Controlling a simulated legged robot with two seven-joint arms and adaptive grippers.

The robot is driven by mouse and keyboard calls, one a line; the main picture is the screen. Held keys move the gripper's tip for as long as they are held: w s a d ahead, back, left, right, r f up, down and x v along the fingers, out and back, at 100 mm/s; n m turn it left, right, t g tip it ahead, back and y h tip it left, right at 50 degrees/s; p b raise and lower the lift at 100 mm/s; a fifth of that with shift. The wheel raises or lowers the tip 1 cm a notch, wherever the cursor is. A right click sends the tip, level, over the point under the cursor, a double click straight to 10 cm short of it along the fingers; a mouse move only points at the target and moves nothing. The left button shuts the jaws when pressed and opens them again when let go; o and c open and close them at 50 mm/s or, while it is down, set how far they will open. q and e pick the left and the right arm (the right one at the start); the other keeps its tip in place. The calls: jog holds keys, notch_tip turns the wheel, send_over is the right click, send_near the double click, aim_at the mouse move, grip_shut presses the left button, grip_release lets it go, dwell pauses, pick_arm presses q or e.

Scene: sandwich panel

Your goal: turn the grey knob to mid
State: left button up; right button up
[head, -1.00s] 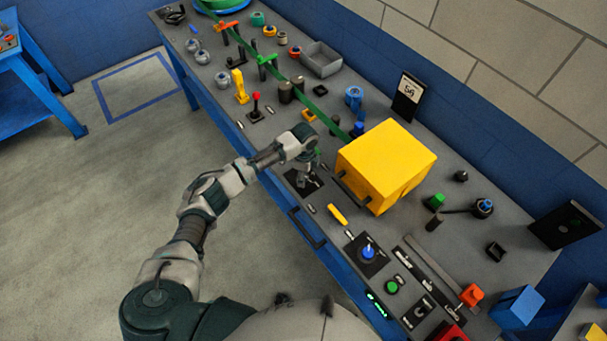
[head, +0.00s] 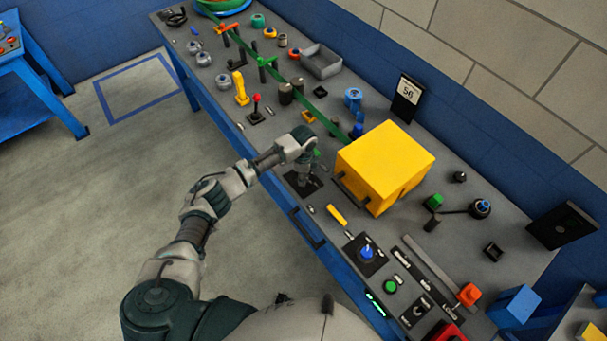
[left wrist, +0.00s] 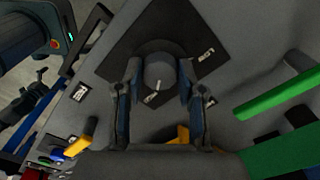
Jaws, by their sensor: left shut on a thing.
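The grey knob (left wrist: 158,72) stands on a dark square plate (left wrist: 180,22) in the left wrist view. It is round, with a light pointer mark near its lower edge in that picture. My right gripper is not in view.
A large yellow box (head: 385,165) stands close to the right of my left gripper. A yellow-handled tool (head: 337,215) lies nearby on the bench. A blue-topped joystick (head: 367,252) is nearer me. A green strip (head: 315,112) runs along the bench behind.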

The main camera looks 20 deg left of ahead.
pick_arm(q)
jog(key=n+p, duration=0.1)
jog(key=p, duration=0.1)
jog(key=n+p, duration=0.4)
jog(key=shift+r, duration=0.25)
jog(key=n+p, duration=0.2)
jog(key=n, duration=0.1)
jog(key=shift+p, duration=0.3)
jog(key=shift+f+n+p, duration=0.15)
jog(key=shift+n+p, duration=0.6)
jog(key=shift+n, duration=0.65)
jog(key=shift+w, duration=0.1)
jog(key=o, duration=1)
jog(key=shift+o, duration=0.7)
jog(key=shift+f, duration=0.1)
